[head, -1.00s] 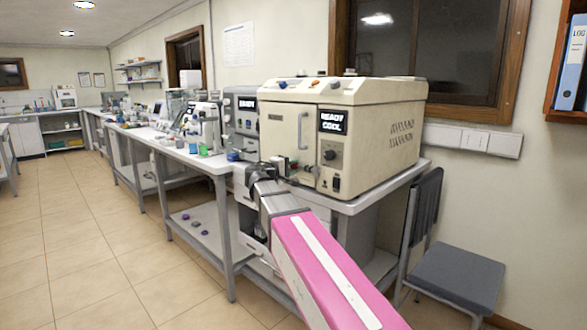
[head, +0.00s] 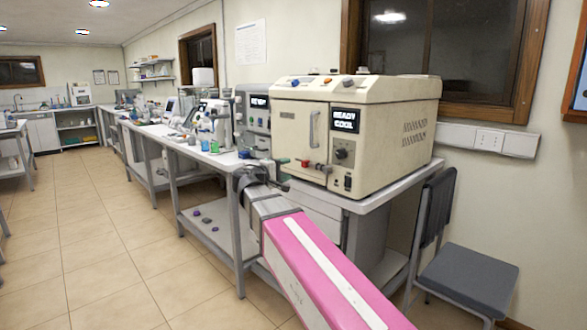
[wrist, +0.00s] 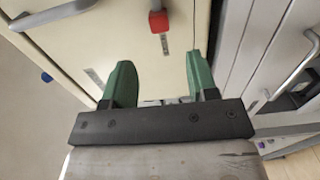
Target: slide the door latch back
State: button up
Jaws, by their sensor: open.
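The beige oven-like machine (head: 352,110) stands on the bench, its front door (head: 291,130) shut or nearly so, with a vertical grey handle (head: 314,128). A small red latch piece (head: 306,163) sits low by the door's right edge. In the wrist view the red latch block (wrist: 159,20) shows ahead, above the gap between the fingers, and the silver handle (wrist: 52,14) is at upper left. My gripper (wrist: 160,82) is open, its two green fingers apart with nothing between them. In the head view my gripper (head: 283,172) is just in front of the door's lower part, apart from the latch.
A grey machine (head: 252,125) stands left of the beige one. The bench (head: 398,180) edge runs below both. A grey chair (head: 465,280) is at right. The tiled floor (head: 120,240) at left is clear.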

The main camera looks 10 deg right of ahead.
jog(key=shift+v, duration=0.9)
jog(key=shift+d+f, duration=0.1)
jog(key=s+d+f+m+g+y, duration=0.1)
jog(key=s+d+f+g+y, duration=0.15)
jog(key=f, duration=0.65)
jog(key=s+d+f+m+g+y, duration=0.15)
jog(key=d+f, duration=0.25)
jog(key=f, duration=0.4)
jog(key=s+d+f+g+y, duration=0.2)
jog(key=d+f, duration=0.1)
jog(key=f, duration=0.6)
jog(key=s+f+m+g+y, duration=0.4)
jog(key=s+f+y, duration=0.4)
jog(key=s+f, duration=0.4)
notch_tip(320, 180, down, 4)
jog(key=shift+d+f+m+g+y, duration=0.25)
jog(key=shift+d+m+g+y, duration=0.05)
jog(key=shift+d+m, duration=0.1)
